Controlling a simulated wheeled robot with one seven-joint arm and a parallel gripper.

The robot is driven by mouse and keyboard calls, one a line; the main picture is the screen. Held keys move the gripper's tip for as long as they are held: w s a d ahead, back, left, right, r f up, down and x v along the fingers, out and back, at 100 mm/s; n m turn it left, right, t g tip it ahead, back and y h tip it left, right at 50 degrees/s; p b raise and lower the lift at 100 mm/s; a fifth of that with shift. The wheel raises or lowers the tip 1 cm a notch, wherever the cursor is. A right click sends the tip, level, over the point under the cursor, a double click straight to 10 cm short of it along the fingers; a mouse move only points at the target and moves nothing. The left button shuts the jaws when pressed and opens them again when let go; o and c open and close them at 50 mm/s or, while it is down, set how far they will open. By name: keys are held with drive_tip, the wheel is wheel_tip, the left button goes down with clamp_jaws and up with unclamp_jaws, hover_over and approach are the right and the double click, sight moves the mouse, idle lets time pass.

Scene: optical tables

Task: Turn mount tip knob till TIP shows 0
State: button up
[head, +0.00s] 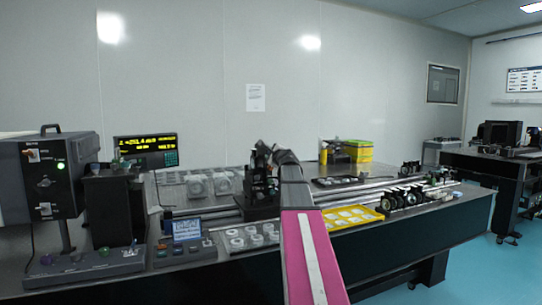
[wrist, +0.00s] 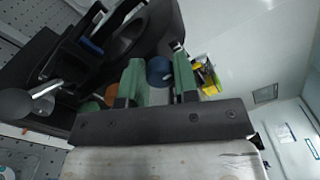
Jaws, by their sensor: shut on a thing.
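The black mount (head: 262,185) stands on the optical table, partly hidden behind my arm in the head view. In the wrist view its dark body (wrist: 125,40) fills the upper left. My gripper (wrist: 159,78) has its two green fingers on either side of a blue knob (wrist: 159,70) and is shut on it. An orange-brown knob (wrist: 110,95) shows left of the left finger, partly hidden. A display (head: 146,147) at the back left shows yellow digits that look like 251.4 mrad; its label and sign are too small to read surely.
A grey instrument box (head: 45,180) with a green light stands at the left. A small screen unit (head: 187,231) sits at the table's front edge. A yellow tray (head: 353,217) and several lens mounts on rails (head: 405,198) lie to the right. Yellow boxes (head: 357,151) stand behind.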

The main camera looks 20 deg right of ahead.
drive_tip(key=shift+f+n, duration=0.2)
drive_tip(key=shift+n, duration=8)
drive_tip(key=o, duration=0.9)
drive_tip(key=shift+o, duration=0.2)
drive_tip(key=shift+s, duration=0.1)
